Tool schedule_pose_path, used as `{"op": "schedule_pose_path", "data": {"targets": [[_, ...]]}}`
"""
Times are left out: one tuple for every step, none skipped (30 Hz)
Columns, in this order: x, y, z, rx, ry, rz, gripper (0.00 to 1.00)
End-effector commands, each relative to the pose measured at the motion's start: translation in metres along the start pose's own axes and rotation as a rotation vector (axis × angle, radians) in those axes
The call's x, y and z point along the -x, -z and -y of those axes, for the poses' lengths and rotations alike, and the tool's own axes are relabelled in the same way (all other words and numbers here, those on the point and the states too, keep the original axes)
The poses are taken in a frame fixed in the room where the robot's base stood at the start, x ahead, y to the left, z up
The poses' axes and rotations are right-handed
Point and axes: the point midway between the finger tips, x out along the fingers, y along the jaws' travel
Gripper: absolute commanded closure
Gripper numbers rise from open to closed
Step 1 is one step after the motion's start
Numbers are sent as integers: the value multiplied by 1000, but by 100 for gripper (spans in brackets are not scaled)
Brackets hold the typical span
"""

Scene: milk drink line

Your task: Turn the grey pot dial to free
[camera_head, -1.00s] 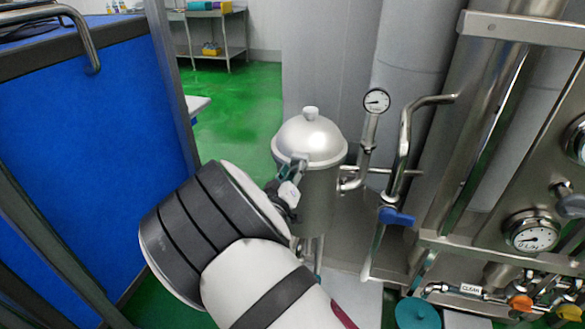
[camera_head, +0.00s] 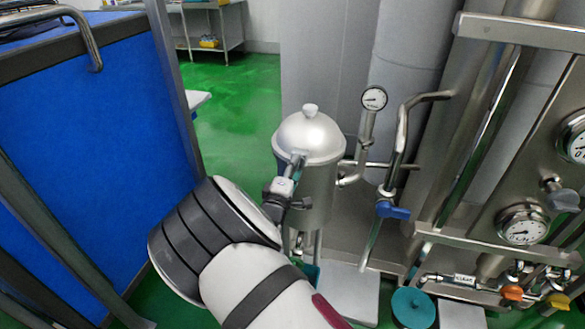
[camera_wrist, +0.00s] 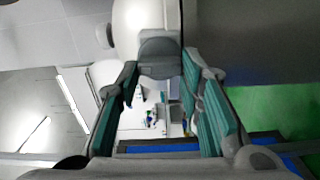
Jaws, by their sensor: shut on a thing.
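The steel pot (camera_head: 318,195) with a domed lid (camera_head: 310,135) and top knob stands upright in the middle of the head view. My gripper (camera_head: 297,160) reaches up from the lower left to the pot's near side, just at the lid rim. In the wrist view my gripper (camera_wrist: 160,68) has teal-padded fingers on both sides of a small grey part, which I take to be the grey pot dial (camera_wrist: 160,50). The fingers are shut on it, against the pale pot. The dial is hidden behind the gripper in the head view, and its marking cannot be read.
A pipe with a gauge (camera_head: 374,98) and a blue-handled valve (camera_head: 392,210) stand right of the pot. A steel panel with gauges (camera_head: 523,226) fills the far right. A blue cabinet (camera_head: 85,165) stands at left. Green floor (camera_head: 235,110) is clear behind.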

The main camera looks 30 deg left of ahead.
Motion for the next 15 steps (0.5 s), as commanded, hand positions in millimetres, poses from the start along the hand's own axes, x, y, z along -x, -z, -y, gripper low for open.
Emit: {"op": "schedule_pose_path", "data": {"targets": [[0, 0, 1, 21, 2, -1, 94], [0, 0, 1, 32, 2, -1, 94], [0, 0, 1, 44, 1, -1, 94], [0, 0, 1, 53, 1, -1, 94], [0, 0, 1, 61, 1, -1, 94], [0, 0, 1, 68, 1, -1, 94], [0, 0, 1, 74, 1, -1, 94], [0, 0, 1, 79, 1, -1, 94], [0, 0, 1, 84, 1, -1, 94], [0, 0, 1, 87, 1, -1, 94], [0, 0, 1, 89, 1, -1, 94], [0, 0, 1, 91, 1, -1, 94], [0, 0, 1, 92, 1, -1, 94], [0, 0, 1, 93, 1, -1, 94], [0, 0, 1, 93, 1, -1, 94]]}}
